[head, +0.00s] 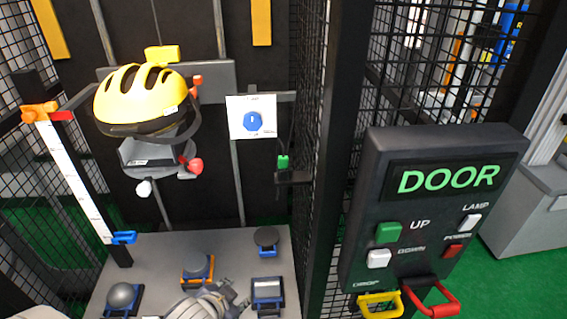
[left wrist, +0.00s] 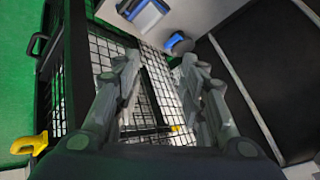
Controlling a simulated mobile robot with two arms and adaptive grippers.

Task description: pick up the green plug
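The green plug (head: 283,161) is a small green piece standing upright on a small black bracket (head: 291,177) by the mesh post in the head view. A dark cord seems to rise above it. My left gripper (head: 228,296) is at the bottom of the head view, over the grey base plate, well below the plug and apart from it. In the left wrist view my left gripper (left wrist: 160,72) has its two fingers spread with nothing between them. The plug cannot be made out in the left wrist view. My right gripper is not in view.
A yellow helmet (head: 143,97) sits on a carriage left of the plug. A white card with a blue knob (head: 252,121) hangs beside it. The DOOR control box (head: 430,205) and mesh panels stand to the right. Blue-rimmed pads, one a square pad (head: 267,289), lie on the base plate (head: 165,250).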

